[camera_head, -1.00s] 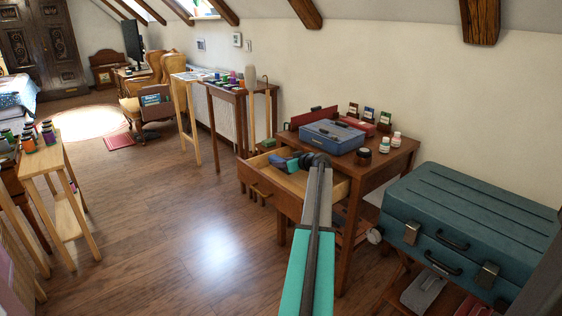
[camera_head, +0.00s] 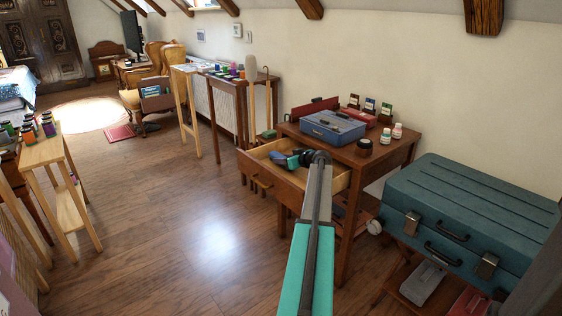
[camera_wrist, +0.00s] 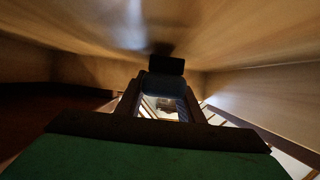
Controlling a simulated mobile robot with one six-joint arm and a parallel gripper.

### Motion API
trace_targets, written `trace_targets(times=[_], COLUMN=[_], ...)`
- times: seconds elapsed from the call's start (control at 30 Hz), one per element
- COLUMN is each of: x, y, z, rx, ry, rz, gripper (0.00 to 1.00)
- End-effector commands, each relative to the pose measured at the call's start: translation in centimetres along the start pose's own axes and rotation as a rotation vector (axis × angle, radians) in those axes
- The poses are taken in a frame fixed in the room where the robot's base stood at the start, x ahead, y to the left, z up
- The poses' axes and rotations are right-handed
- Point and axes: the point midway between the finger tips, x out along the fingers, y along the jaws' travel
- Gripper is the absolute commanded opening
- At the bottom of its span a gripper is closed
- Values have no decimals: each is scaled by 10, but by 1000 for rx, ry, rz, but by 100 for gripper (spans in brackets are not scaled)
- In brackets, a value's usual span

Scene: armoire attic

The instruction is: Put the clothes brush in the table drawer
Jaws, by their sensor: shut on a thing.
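The table drawer (camera_head: 262,178) is pulled out from the wooden table (camera_head: 374,156). My gripper (camera_head: 289,161) is inside the drawer opening, below the tabletop's height, and is shut on a small dark thing, which I take as the clothes brush (camera_head: 278,157). My own arm and the gripper's body hide much of it. In the wrist view, my gripper (camera_wrist: 164,95) shows with pale wooden drawer panels close around it. A dark block shows at the fingertips. Whether the brush touches the drawer floor I cannot tell.
On the tabletop stand a blue case (camera_head: 332,127), a dark jar (camera_head: 364,147), small bottles (camera_head: 396,131) and a red box (camera_head: 358,116). A teal suitcase (camera_head: 470,215) sits at the right. Open floor (camera_head: 190,220) lies left of the table.

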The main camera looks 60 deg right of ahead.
Motion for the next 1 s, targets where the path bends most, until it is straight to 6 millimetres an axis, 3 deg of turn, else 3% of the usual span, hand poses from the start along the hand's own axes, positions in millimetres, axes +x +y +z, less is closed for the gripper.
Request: trace_targets(times=[0.83,0.87,1.0], x=[4,3,3], y=[1,1,1], z=[10,10,10], rx=[1,1,1], ry=[0,0,0], rz=[1,1,2], gripper=[6,36,56])
